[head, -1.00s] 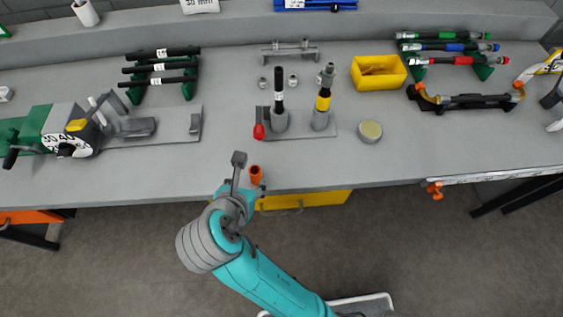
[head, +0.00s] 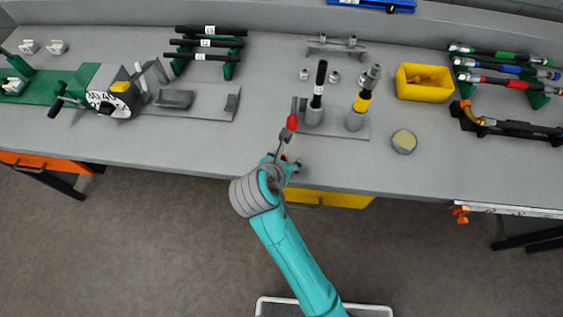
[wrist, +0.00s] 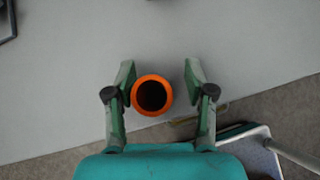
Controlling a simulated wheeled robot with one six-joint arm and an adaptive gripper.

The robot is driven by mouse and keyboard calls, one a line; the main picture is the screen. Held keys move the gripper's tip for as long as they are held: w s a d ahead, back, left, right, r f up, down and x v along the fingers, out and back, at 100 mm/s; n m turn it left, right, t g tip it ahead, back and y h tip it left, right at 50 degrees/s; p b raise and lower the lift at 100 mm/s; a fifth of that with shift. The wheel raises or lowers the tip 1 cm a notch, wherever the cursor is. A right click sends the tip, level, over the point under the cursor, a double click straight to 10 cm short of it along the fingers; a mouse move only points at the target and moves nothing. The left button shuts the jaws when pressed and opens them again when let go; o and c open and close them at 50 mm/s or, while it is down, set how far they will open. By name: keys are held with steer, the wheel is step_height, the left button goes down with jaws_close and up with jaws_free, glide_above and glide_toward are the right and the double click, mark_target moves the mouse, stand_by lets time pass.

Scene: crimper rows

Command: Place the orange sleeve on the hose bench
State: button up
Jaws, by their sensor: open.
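The orange sleeve (wrist: 139,104) is a short open-topped tube, seen from above in the wrist view. It looks upright on the grey hose bench (head: 220,145), near its front edge. In the wrist view my gripper (wrist: 160,92) is open, with one finger on each side of the sleeve. The sleeve is nearer the left finger, with a clear gap on the right. The bench top also shows in the wrist view (wrist: 60,80).
Behind my gripper are a red-tipped lever (head: 291,123) and a grey fixture with two upright hoses, one black (head: 319,78) and one yellow-banded (head: 362,102). A round tin (head: 404,141) and a yellow bin (head: 425,95) stand to the right. Bench space left of my gripper is clear.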

steer(key=shift+w+f, duration=0.2)
steer(key=c, duration=0.9)
